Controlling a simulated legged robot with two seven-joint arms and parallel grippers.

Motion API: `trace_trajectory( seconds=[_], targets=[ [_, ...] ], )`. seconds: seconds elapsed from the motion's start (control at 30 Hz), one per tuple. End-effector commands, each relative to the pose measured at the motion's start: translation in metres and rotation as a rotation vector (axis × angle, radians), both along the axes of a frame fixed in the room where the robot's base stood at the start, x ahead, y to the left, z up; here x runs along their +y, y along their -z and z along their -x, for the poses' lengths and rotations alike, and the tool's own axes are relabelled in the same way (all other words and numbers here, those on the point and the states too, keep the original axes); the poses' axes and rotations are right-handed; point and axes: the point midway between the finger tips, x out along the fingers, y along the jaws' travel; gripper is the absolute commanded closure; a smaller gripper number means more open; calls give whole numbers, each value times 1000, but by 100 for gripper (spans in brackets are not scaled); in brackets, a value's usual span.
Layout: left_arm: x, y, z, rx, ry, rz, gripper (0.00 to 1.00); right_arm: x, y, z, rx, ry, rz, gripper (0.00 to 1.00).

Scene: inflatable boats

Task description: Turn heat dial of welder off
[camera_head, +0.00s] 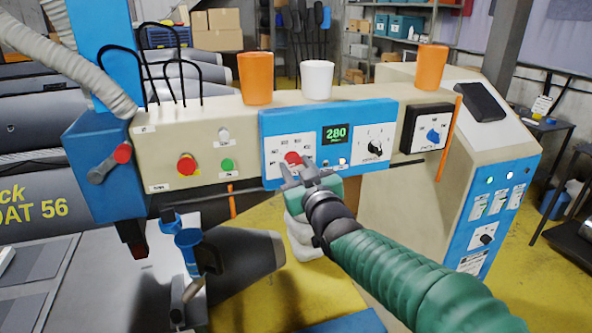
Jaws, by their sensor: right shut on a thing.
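The welder's control panel (345,122) is a blue plate on a beige housing, with a green display (335,133) reading 280. A red dial (293,158) sits at the left of this plate, with small labels around it that are too small to read. A black dial (375,147) sits at its right. My right gripper (295,168) is at the red dial, its fingers on either side of the dial's lower part, shut on it. The fingertips partly cover the dial, so its exact pointing is hard to tell. My left gripper is not in view.
To the left are a red emergency button (187,164), a green button (227,165) and a red-tipped lever (123,153). A blue switch (433,135) is on the right. Orange cups (255,78) and a white cup (317,80) stand on the housing.

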Motion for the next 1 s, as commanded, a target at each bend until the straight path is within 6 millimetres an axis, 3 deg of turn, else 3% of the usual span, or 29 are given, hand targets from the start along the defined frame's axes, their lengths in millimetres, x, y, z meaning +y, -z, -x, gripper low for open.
trace_trajectory(
  seconds=[0.03, 0.3, 0.33, 0.5, 0.83, 1.0],
  targets=[
    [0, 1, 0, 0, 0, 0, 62, 1, 8, 1, 15, -3, 8, 100],
    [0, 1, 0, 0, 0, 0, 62, 1, 8, 0, 15, -3, 8, 100],
    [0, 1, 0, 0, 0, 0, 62, 1, 8, 0, 15, -3, 8, 60],
    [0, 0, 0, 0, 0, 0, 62, 1, 5, 0, 10, -2, 5, 41],
    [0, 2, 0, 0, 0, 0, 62, -1, 2, 4, 3, 0, 3, 41],
    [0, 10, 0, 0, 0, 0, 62, -11, 3, 34, 1, 0, 3, 41]
  ],
)
